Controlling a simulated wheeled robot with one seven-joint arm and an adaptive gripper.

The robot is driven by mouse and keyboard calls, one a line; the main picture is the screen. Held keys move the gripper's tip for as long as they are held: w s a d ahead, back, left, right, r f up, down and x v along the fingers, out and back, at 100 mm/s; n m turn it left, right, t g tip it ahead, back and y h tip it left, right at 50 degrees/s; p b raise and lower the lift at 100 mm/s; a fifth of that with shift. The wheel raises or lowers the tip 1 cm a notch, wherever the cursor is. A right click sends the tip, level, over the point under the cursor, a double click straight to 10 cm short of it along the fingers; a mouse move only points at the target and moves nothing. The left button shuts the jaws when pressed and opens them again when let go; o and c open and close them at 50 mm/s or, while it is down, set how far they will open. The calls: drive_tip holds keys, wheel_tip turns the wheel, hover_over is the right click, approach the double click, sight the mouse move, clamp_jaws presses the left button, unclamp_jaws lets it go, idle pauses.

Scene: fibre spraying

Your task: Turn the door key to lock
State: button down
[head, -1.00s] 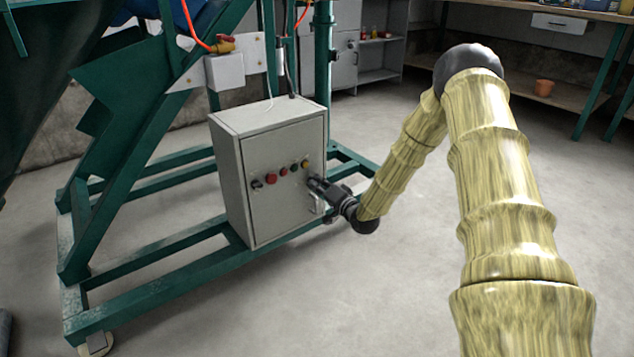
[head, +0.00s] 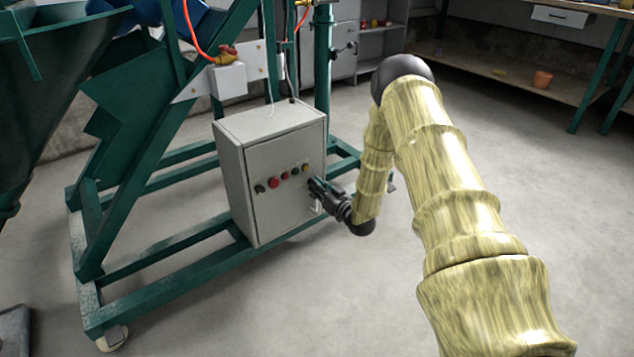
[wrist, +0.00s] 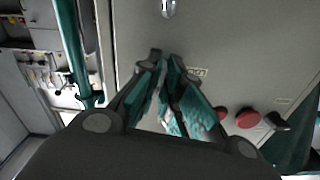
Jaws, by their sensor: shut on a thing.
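The grey control box (head: 234,178) has a closed door (head: 284,205) with a row of knobs and buttons. In the wrist view, my gripper's fingertips (wrist: 163,58) are close together against the door (wrist: 245,40). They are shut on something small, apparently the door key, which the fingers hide. I cannot tell how far it is turned. A silver metal fitting (wrist: 169,8) shows beyond the fingertips in the wrist view.
The box stands against a green steel frame (head: 190,267) on casters. A red button (wrist: 247,118) and black switch (wrist: 277,121) sit beside my fingers. A workbench (head: 500,75) and grey cabinet stand behind.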

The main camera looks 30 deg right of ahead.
drive_tip(key=shift+n+p, duration=0.6)
drive_tip(key=shift+n, duration=0.4)
drive_tip(key=shift+d, duration=0.1)
drive_tip(key=c, duration=1.6)
unclamp_jaws()
drive_tip(key=shift+f, duration=0.1)
drive_tip(key=s, duration=1.2)
drive_tip(key=shift+d, duration=0.45)
